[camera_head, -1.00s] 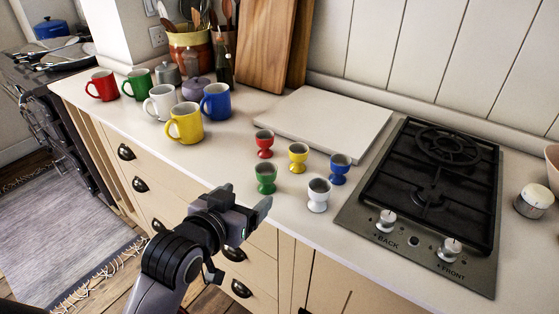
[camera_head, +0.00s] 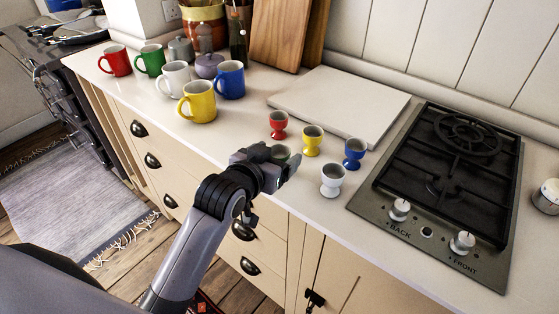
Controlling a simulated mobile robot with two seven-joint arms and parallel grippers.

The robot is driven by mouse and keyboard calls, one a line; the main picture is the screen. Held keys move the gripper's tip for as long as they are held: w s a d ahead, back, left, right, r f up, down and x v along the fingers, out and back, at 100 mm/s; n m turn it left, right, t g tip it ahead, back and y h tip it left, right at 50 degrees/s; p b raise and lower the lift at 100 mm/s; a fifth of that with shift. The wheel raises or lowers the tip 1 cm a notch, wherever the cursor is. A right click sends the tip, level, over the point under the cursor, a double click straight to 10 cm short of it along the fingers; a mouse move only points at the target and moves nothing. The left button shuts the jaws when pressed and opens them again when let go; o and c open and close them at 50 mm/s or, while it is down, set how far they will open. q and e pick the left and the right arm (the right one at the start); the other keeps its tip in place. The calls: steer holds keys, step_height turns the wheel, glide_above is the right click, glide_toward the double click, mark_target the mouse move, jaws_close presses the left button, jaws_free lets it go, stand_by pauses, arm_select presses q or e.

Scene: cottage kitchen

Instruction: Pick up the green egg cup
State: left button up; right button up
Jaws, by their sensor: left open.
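The green egg cup (camera_head: 282,151) stands on the worktop at the front left of a group of egg cups. Only part of its rim and bowl shows; my left gripper hides its lower part. My left gripper (camera_head: 284,164) is open, with its fingers at the near side of the green egg cup. I cannot tell whether the cup is between the fingers or touching them. My right gripper is not in view.
Red (camera_head: 278,125), yellow (camera_head: 312,140), blue (camera_head: 354,152) and white (camera_head: 332,179) egg cups stand close by. A pale board (camera_head: 340,101) lies behind, a gas hob (camera_head: 441,180) to the right. Several mugs, including a yellow one (camera_head: 198,103), stand left.

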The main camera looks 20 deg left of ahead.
arm_select(q)
steer(key=shift+w+f, duration=0.1)
steer(key=shift+w, duration=0.15)
steer(key=shift+c, duration=0.3)
steer(key=c, duration=1.1)
steer(key=shift+o, duration=0.2)
